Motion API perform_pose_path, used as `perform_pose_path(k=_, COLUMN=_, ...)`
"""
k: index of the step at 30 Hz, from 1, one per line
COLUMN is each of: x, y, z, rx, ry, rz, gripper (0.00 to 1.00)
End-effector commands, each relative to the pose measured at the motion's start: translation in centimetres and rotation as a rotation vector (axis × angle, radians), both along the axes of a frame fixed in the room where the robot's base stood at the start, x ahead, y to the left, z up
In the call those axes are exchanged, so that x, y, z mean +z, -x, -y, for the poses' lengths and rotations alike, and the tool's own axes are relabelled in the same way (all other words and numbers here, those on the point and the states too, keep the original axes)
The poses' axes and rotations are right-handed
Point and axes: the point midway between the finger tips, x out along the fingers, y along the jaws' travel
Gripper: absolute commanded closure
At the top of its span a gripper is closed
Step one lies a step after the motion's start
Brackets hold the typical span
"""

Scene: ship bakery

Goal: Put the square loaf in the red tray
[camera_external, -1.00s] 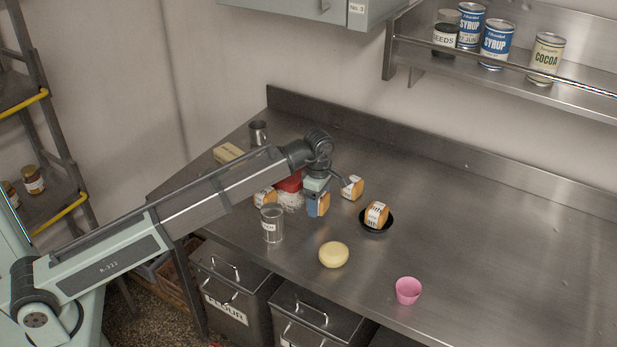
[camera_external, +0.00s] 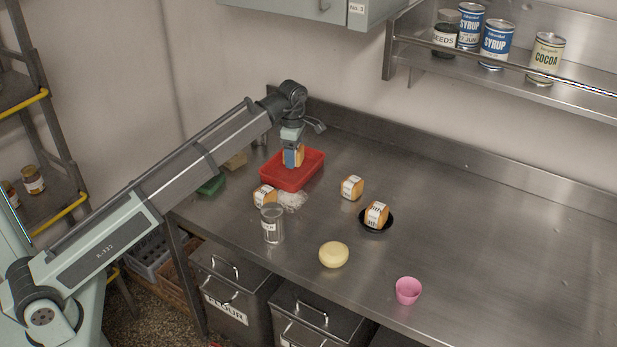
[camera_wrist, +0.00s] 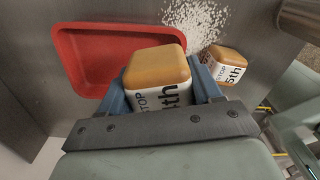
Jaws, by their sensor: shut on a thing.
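My gripper (camera_external: 292,163) is shut on a square loaf (camera_external: 299,156) with a golden crust and a white printed wrapper. The held loaf (camera_wrist: 156,78) fills the middle of the wrist view, between the blue fingers. The red tray (camera_external: 313,161) lies below it on the steel counter. In the external view the loaf is over the tray; whether it touches the floor of the tray I cannot tell. In the wrist view the tray (camera_wrist: 75,62) extends to the left of the loaf and looks empty there.
Similar wrapped loaves lie on the counter (camera_external: 264,197), in the middle (camera_external: 351,187) and on a black dish (camera_external: 376,214). The right side is clear.

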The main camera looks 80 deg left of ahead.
Motion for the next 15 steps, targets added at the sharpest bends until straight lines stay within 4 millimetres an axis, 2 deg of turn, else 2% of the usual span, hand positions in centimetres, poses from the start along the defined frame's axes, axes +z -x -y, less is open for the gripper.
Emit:
perform_pose_path(k=1, x=0.1, y=0.1, z=-1.7, rx=0.019, ry=0.001, rz=-0.001, gripper=0.67)
perform_pose_path(k=8, x=0.4, y=0.3, z=-7.1, rx=0.025, ry=0.001, rz=-0.001, gripper=0.67)
perform_pose_path(k=15, x=0.8, y=-1.1, z=-7.8, rx=-0.148, ry=-0.001, rz=0.005, gripper=0.67)
